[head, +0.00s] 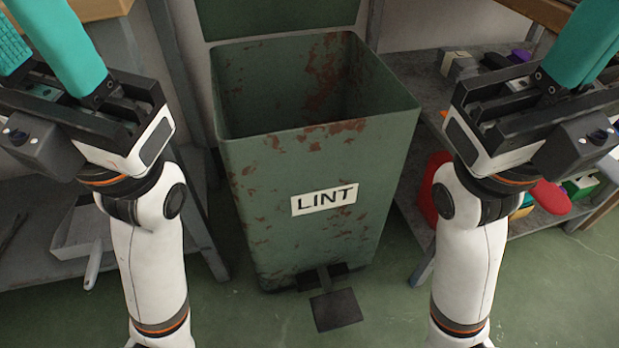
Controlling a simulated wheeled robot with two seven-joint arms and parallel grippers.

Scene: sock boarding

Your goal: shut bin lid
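A green, rust-stained metal bin (268,193) with a white LINT label (324,199) stands upright in the middle of the head view. Its top is open. The green lid (280,14) stands raised behind the back rim, with its upper part cut off by the frame. A dark foot pedal (336,309) sticks out at the bin's base. My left gripper (32,45) is at the upper left, away from the bin, its teal fingers apart and nothing seen between them. My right gripper (598,48) is at the upper right, away from the bin. Its fingers are partly cut off.
Grey shelving stands on both sides of the bin. A light dustpan (86,238) lies at the left. The right shelf holds a red item (432,190) and other coloured things. The green floor (385,310) in front of the bin is clear.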

